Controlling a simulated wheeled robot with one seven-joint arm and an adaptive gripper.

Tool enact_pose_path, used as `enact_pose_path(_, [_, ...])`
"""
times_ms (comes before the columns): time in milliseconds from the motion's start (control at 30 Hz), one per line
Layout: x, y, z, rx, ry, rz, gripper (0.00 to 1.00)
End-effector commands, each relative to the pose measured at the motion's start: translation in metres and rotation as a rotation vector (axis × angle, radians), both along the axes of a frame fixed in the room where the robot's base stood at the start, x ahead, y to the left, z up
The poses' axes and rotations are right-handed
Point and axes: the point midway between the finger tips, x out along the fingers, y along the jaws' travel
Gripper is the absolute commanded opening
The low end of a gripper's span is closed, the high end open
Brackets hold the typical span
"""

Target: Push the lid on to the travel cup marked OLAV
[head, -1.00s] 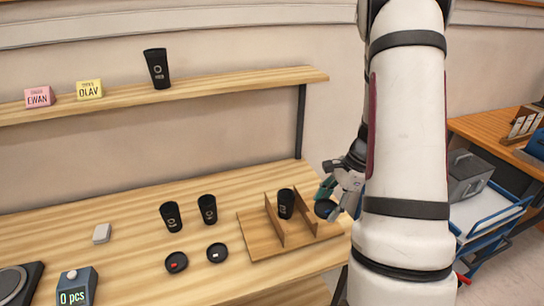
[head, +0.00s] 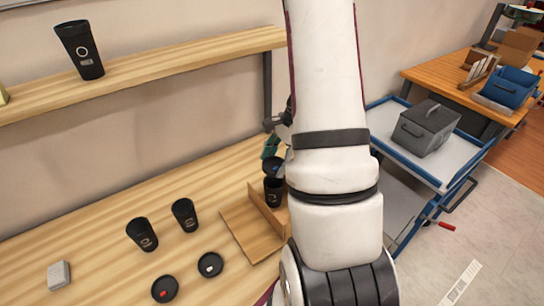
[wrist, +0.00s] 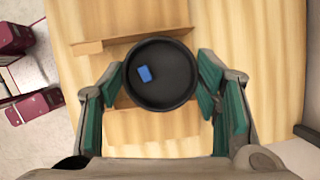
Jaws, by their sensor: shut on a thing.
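My gripper (wrist: 162,84) is shut on a black round lid (wrist: 165,90) with a blue tab, held between its teal fingertips. In the head view the lid (head: 273,166) is just above a black travel cup (head: 273,192), which stands upright in the wooden fixture (head: 246,235). I cannot tell whether lid and cup touch. My gripper is also in the head view (head: 272,151), partly behind my arm. In the wrist view the lid hides the cup. The cup's name cannot be read.
Two more black cups (head: 141,234) (head: 185,215) stand to the left, with a red-tabbed lid (head: 165,289) and a white-tabbed lid (head: 210,264) in front. Another cup (head: 80,50) stands on the shelf (head: 170,76). A trolley (head: 455,150) with a grey box (head: 427,127) is at right.

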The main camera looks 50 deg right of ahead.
Motion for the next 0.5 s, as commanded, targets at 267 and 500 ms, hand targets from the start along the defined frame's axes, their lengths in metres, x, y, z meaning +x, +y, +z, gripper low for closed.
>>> enact_pose_path(267, [0.001, 0.000, -0.027, 0.001, 0.001, -0.001, 0.36])
enact_pose_path(500, [0.000, 0.000, -0.040, 0.000, 0.001, -0.002, 0.36])
